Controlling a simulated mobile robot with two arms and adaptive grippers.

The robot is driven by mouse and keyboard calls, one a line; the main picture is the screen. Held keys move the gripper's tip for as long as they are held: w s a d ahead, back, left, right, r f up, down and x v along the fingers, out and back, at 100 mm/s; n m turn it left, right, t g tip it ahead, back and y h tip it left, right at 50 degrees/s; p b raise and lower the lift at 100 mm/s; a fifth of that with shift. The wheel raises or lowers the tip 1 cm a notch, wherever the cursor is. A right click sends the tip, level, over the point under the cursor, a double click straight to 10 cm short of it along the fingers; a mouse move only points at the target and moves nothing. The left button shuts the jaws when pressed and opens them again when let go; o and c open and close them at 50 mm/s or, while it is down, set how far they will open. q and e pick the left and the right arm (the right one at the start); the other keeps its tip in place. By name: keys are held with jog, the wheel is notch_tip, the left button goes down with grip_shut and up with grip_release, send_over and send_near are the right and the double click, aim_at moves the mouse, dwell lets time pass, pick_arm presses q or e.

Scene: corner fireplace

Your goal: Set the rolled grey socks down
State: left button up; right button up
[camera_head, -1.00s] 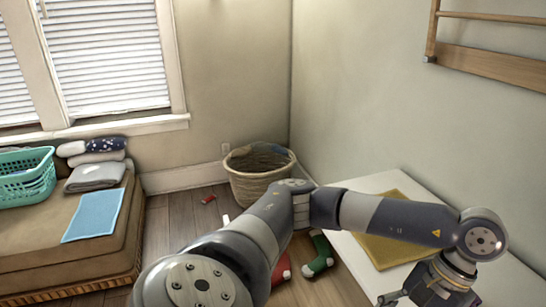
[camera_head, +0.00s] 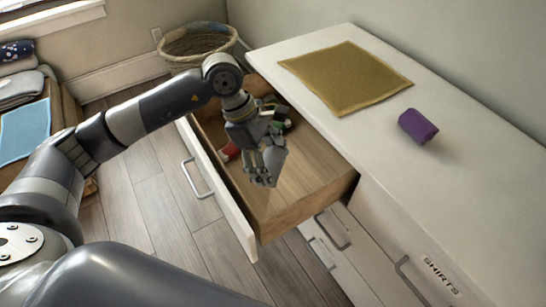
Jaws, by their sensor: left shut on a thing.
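My left gripper (camera_head: 264,172) points down over the open wooden drawer (camera_head: 262,222) of the white dresser. It is shut on the rolled grey socks (camera_head: 274,160), a small grey shape partly hidden by the fingers. Their grey blends with the gripper, so their outline is hard to make out. I cannot tell whether they touch the drawer floor. A red item (camera_head: 229,152) and a dark green item lie in the drawer behind the gripper, partly hidden. My right gripper is not in view.
The dresser top (camera_head: 460,190) holds a mustard cloth (camera_head: 345,76) and a purple roll (camera_head: 418,126). Closed drawers, one labelled SHIRTS, are below. A wicker basket (camera_head: 187,47) stands in the corner. A bench with a blue cloth (camera_head: 24,130) is at left. The drawer's front part is bare.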

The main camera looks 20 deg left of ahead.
pick_arm(q)
jog(key=w+f+n+t+b, duration=0.1)
jog(key=n, duration=0.1)
jog(key=w+f+n+b, duration=0.1)
jog(key=f+n, duration=0.1)
jog(key=n, duration=0.1)
jog(key=w+f+n+t+y+b, duration=0.1)
jog(key=w+n, duration=0.1)
jog(key=shift+d+f+n+t, duration=0.2)
jog(key=shift+d+n+t, duration=0.1)
jog(key=shift+d, duration=0.1)
jog(key=n+b, duration=0.1)
jog(key=n, duration=0.1)
jog(key=b, duration=0.1)
send_near(284, 187)
jog(key=shift+n+t+y, duration=0.3)
jog(key=shift+y, duration=0.1)
jog(key=x, duration=0.5)
jog(key=shift+s+d+r, duration=0.1)
jog(key=shift+s+d, duration=0.15)
jog(key=shift+d, duration=0.15)
jog(key=shift+f, duration=0.35)
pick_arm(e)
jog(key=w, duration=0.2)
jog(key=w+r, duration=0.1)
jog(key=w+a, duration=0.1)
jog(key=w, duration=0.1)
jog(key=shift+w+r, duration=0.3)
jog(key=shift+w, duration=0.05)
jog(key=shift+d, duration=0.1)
